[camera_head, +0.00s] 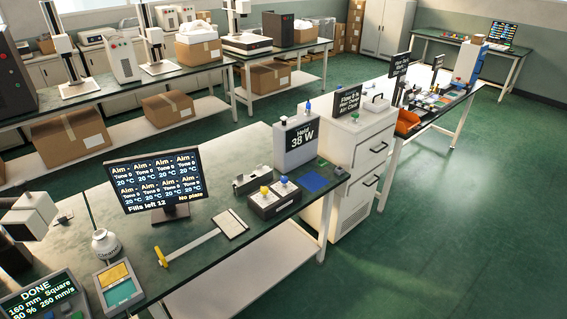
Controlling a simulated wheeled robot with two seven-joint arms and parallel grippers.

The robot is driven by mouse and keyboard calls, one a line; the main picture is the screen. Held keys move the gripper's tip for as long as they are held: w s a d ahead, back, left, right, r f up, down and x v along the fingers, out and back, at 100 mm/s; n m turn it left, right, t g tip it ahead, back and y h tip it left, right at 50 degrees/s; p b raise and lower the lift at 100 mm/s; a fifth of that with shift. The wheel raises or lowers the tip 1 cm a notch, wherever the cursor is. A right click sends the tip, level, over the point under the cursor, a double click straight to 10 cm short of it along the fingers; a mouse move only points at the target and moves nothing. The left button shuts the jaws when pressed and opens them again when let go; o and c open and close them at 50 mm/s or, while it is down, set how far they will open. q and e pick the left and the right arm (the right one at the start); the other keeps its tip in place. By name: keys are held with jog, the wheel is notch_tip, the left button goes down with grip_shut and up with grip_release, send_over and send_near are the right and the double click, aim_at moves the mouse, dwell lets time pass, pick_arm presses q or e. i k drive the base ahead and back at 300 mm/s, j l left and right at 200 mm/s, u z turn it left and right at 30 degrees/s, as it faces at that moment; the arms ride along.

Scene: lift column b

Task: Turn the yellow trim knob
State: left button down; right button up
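A small yellow knob (264,190) stands on top of a low dark box with a pale front (272,204) on the near bench. A blue knob (284,180) stands beside it to the right on the same box. The yellow knob's turn position is too small to read. A separate yellow upright piece (160,257) sits at the near end of a pale bar on the same bench. Neither of my grippers shows in the head view.
The near bench (205,215) also holds a monitor (160,181), a small white pot (106,243), a grey box reading "Held 38 W" (296,146) and a blue pad (313,182). A white drawer cabinet (345,170) stands beyond. Green floor (440,230) is clear at right.

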aim_at(264, 190)
jog(key=i+l+u, duration=0.15)
jog(key=i+l, duration=0.15)
jog(key=i+l+u, duration=0.2)
jog(key=l, duration=0.2)
jog(key=i+l+u, duration=0.15)
jog(key=i+l, duration=0.15)
jog(key=l, duration=0.05)
